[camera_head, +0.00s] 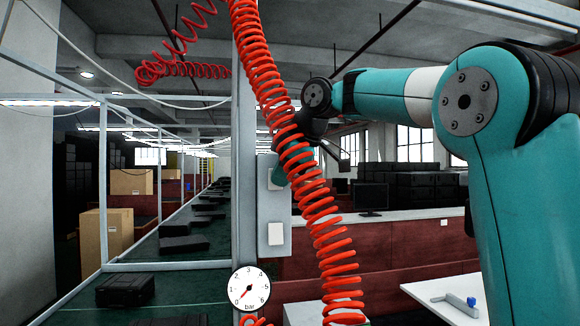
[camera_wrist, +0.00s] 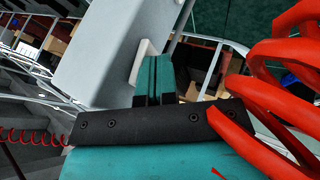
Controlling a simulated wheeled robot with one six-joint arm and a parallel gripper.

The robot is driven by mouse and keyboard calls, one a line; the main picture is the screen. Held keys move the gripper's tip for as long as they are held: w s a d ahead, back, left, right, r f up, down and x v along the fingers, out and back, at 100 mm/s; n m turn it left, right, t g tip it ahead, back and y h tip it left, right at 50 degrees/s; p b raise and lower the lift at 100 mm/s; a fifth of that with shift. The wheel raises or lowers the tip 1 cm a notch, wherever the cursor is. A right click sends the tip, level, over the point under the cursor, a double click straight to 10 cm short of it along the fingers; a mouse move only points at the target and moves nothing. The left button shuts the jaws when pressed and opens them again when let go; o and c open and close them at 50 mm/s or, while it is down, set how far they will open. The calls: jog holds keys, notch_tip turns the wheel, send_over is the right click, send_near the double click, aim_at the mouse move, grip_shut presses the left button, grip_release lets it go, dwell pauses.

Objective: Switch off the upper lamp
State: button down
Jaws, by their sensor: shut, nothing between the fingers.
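Two pale switch boxes sit on a grey post in the head view, an upper one (camera_head: 273,178) and a lower one (camera_head: 276,233). My gripper (camera_head: 281,174) is beside the upper box, partly hidden behind a red coiled hose. In the wrist view my gripper (camera_wrist: 154,66) has its teal fingers shut and empty, with tips next to a white box (camera_wrist: 145,58) on the post. The fingers cover part of that box; I cannot tell whether they touch it. No lamp is clearly identifiable as the upper lamp.
The red coiled hose (camera_head: 265,80) hangs in front of my wrist and crowds the wrist view's right side (camera_wrist: 285,80). A pressure gauge (camera_head: 249,288) is low on the grey post (camera_head: 245,150). The conveyor (camera_head: 170,268) with dark cases runs at left; a white table (camera_head: 440,300) is lower right.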

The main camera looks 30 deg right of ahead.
jog(key=s+r+p, duration=0.2)
jog(key=s+r, duration=0.4)
jog(key=s, duration=0.4)
jog(key=shift+s+a+r, duration=0.25)
jog(key=shift+s+a, duration=0.1)
jog(key=shift+s, duration=0.05)
jog(key=shift+f, duration=0.1)
jog(key=s+a+f+m+g+y+b, duration=0.1)
jog(key=s+a+f+g+y+b, duration=0.15)
jog(key=a+f, duration=0.6)
jog(key=s+a+f+m+g+y+b, duration=0.15)
jog(key=a+f+b, duration=0.3)
jog(key=f, duration=0.75)
jog(key=s+a+f+m+g+b, duration=0.1)
jog(key=s+a+f+b, duration=0.1)
jog(key=s+f, duration=0.5)
jog(key=s+a+f+m+g+h+b, duration=0.1)
jog(key=s+a+f+m+g, duration=0.1)
jog(key=s+f, duration=0.6)
jog(key=x, duration=0.6)
jog(key=shift+s+d+b, duration=0.15)
jog(key=shift+d+b, duration=0.1)
jog(key=shift+b, duration=0.1)
